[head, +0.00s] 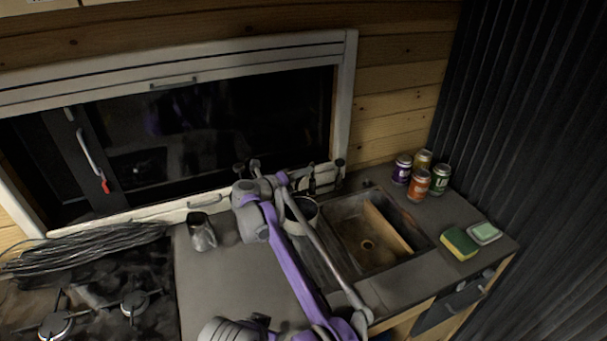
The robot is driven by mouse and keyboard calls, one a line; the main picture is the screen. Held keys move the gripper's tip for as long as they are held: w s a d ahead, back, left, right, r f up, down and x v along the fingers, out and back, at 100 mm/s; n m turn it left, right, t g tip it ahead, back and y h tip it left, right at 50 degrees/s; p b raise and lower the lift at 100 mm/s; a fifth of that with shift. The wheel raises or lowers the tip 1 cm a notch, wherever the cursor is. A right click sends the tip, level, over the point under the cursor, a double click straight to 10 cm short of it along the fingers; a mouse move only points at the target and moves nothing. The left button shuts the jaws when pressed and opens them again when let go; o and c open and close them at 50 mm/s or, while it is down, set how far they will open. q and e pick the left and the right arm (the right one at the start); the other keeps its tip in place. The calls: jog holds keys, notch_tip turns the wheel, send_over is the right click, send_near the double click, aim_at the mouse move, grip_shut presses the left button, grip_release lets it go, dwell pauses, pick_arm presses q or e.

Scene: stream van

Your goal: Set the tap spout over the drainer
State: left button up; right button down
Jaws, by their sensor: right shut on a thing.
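My right arm reaches up across the counter, and my right gripper (298,180) is at the back of the counter, beside the dark tap (312,180). It is shut on what looks like the tap spout; the arm and gripper hide most of the spout, so its exact direction is unclear. The drainer (312,258) is the strip left of the sink basin (366,262), partly covered by my arm. A round metal vessel (303,210) stands near the drainer's back end, partly behind the arm. My left gripper cannot be made out.
Several cans (419,184) stand right of the sink at the back. A yellow-green sponge (459,243) and a soap dish (485,232) lie at the right. A metal jug (201,232) stands left of my arm. A hob (95,305) and coiled cable (85,246) fill the left side.

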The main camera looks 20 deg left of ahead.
jog(key=c, duration=0.9)
grip_release()
jog(key=shift+a, duration=0.1)
jog(key=shift+o, duration=0.2)
jog(key=shift+r, duration=0.1)
pick_arm(q)
jog(key=r+p, duration=0.1)
jog(key=w+r, duration=0.1)
jog(key=shift+w+r+p, duration=0.3)
jog(key=shift+r+p, duration=0.1)
pick_arm(e)
notch_tip(320, 180, up, 9)
jog(key=shift+r, duration=0.2)
pick_arm(q)
jog(key=shift+w+r, duration=0.1)
jog(key=shift+w, duration=0.05)
pick_arm(e)
jog(key=shift+w+r, duration=0.1)
jog(key=shift+r, duration=0.2)
pick_arm(q)
jog(key=shift+c, duration=0.3)
